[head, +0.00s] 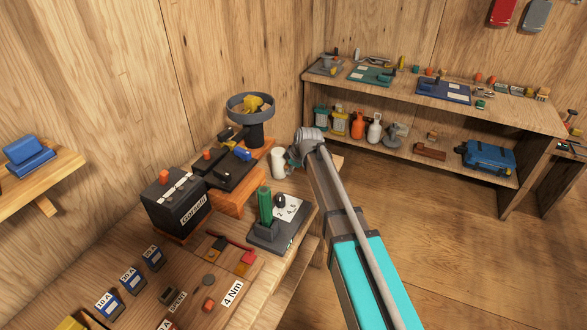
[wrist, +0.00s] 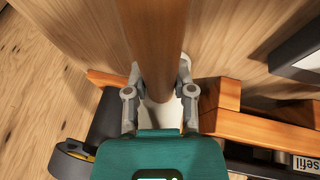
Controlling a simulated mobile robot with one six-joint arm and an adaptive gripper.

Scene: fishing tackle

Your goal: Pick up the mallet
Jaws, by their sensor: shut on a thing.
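My gripper (wrist: 159,92) is shut on the mallet. The mallet's brown wooden handle (wrist: 153,40) runs between the two grey fingers and widens toward the top of the wrist view. A white part (wrist: 162,115), which looks like its head, shows just beyond the fingers. In the head view my gripper (head: 294,156) is mostly hidden by my arm, at the far end of the workbench. A white cylinder (head: 277,162), likely the mallet's head, shows beside it. I cannot tell whether the mallet touches the bench.
The workbench (head: 150,215) holds a black battery box (head: 174,203), a dark stand with a round bowl (head: 250,105) and a grey base with a green post (head: 266,207). A shelf unit (head: 480,112) with tools stands at the back right. The floor (head: 470,260) is clear.

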